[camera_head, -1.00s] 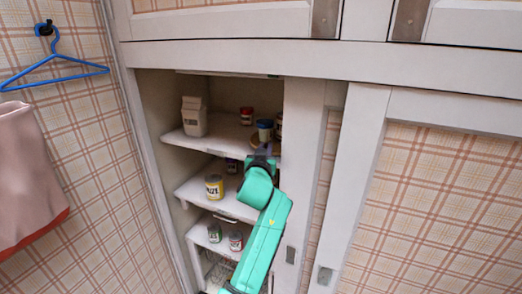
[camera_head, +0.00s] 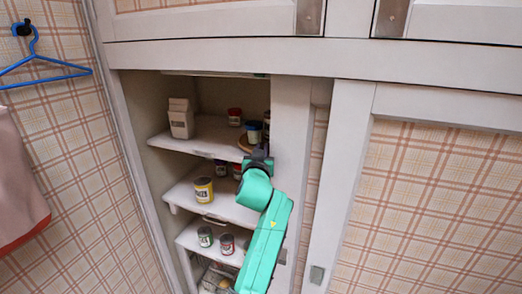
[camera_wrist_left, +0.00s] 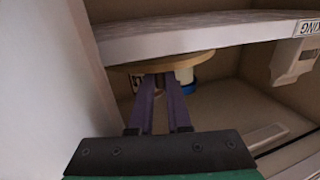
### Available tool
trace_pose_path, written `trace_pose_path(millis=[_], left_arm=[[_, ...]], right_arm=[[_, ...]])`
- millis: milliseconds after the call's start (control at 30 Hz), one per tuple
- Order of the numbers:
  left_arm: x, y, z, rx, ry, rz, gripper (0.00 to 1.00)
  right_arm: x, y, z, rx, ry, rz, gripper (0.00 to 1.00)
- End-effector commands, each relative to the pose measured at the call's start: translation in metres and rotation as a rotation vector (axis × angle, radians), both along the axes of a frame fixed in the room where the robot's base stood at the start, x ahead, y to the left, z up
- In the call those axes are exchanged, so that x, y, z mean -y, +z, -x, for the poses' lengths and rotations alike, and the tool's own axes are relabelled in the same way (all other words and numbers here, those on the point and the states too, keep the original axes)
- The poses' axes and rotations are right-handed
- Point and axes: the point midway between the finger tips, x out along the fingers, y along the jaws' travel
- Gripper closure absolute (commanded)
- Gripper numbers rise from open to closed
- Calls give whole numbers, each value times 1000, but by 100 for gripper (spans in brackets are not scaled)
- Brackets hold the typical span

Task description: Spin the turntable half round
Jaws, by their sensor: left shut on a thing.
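The turntable (camera_head: 243,142) is a round wooden disc on the top visible shelf, partly behind the cupboard's right-hand upright and my gripper. The wrist view is upside down and shows its rim (camera_wrist_left: 190,58). A blue-and-white jar (camera_head: 254,134) and a darker jar (camera_head: 266,124) stand on it; a pale jar with a blue end (camera_wrist_left: 187,78) shows in the wrist view. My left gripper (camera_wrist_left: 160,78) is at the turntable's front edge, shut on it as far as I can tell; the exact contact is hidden. It also shows in the head view (camera_head: 258,152). My right gripper is out of view.
A white carton (camera_head: 181,118) and a red can (camera_head: 235,117) stand on the same shelf. A yellow-labelled can (camera_head: 203,190) and other cans stand on lower shelves. The white upright (camera_head: 291,130) is close to my left arm's right side.

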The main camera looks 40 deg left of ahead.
Motion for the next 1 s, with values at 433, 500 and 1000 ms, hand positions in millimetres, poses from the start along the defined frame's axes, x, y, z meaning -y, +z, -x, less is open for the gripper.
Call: trace_pose_path(millis=[433,500,1000], left_arm=[[1,2,0,5,-2,-2,55],[1,2,0,4,-2,-1,55],[-28,6,10,-3,2,-7,55]], right_arm=[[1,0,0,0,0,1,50],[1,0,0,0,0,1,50],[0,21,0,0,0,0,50]])
